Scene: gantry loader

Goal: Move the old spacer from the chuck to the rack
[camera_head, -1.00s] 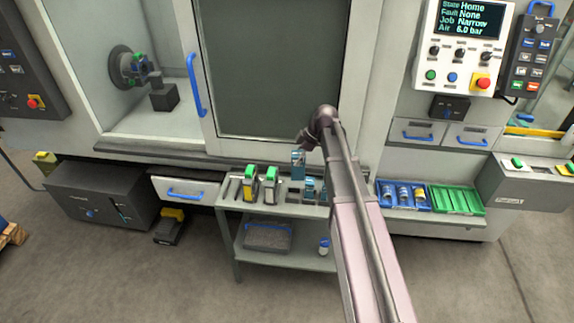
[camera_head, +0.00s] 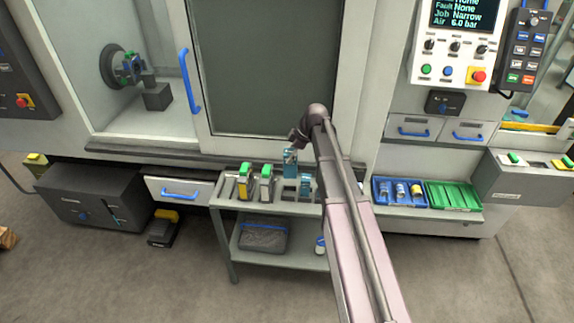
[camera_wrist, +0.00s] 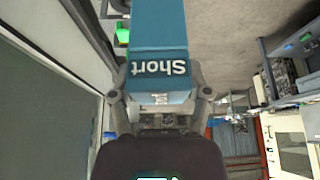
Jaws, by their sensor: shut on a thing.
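My gripper (camera_wrist: 163,97) is shut on a blue block with the word Short on it (camera_wrist: 158,45), seen close up in the wrist view. In the head view the block (camera_head: 290,159) hangs below my gripper (camera_head: 297,137), above the rack on the small grey table (camera_head: 226,200); I cannot tell whether it touches anything there. The chuck (camera_head: 112,66) is at the far left inside the machine, with small green and blue parts at its face. I see no name marking which piece is the old spacer.
Two green-topped blocks (camera_head: 266,182) stand on the table left of my gripper, and other blue pieces (camera_head: 305,183) are beside my arm. A blue tray (camera_head: 381,203) and a green tray (camera_head: 454,208) lie to the right. The machine door (camera_head: 262,70) stands behind.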

